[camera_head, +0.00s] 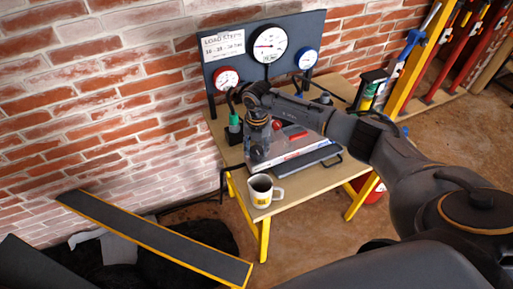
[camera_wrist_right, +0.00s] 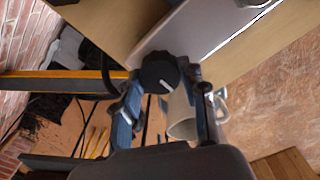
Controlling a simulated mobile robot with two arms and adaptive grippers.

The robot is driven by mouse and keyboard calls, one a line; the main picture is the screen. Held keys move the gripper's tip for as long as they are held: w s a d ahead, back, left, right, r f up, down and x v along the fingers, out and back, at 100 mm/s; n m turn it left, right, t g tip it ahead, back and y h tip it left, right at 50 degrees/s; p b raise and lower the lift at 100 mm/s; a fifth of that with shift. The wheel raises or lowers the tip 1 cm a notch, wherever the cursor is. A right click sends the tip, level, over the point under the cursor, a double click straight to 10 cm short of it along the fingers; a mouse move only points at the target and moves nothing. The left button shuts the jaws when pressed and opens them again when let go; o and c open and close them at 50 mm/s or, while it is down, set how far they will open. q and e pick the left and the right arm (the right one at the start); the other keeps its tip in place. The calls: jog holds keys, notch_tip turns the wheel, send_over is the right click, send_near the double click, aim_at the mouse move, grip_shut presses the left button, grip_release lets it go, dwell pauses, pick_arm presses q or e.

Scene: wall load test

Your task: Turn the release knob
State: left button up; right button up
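The release knob (camera_wrist_right: 158,72), black and round with a white pointer mark, shows in the right wrist view on the edge of a light grey panel. My right gripper (camera_wrist_right: 165,82) has its two fingers apart, one on each side of the knob. Whether either finger touches it I cannot tell. In the head view my right gripper (camera_head: 258,146) points down over the left part of the wooden table (camera_head: 300,197). There the gripper and its wrist largely hide the knob. My left gripper is in neither view.
A white mug (camera_head: 260,191) stands at the table's front, close to the gripper, and also shows behind a finger in the wrist view (camera_wrist_right: 181,116). A dark gauge board (camera_head: 237,58) with several dials stands behind. A dark yellow-edged beam (camera_head: 150,236) crosses lower left.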

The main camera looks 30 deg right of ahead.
jog(key=shift+c, duration=1.1)
jog(key=n+b, duration=0.3)
jog(key=shift+f, duration=0.2)
jog(key=n+b, duration=0.4)
jog(key=n, duration=0.1)
jog(key=n+b, duration=0.4)
jog(key=n, duration=0.1)
jog(key=shift+n, duration=0.4)
jog(key=shift+r+n+b, duration=0.15)
jog(key=shift+n+b, duration=1.3)
jog(key=shift+n, duration=0.65)
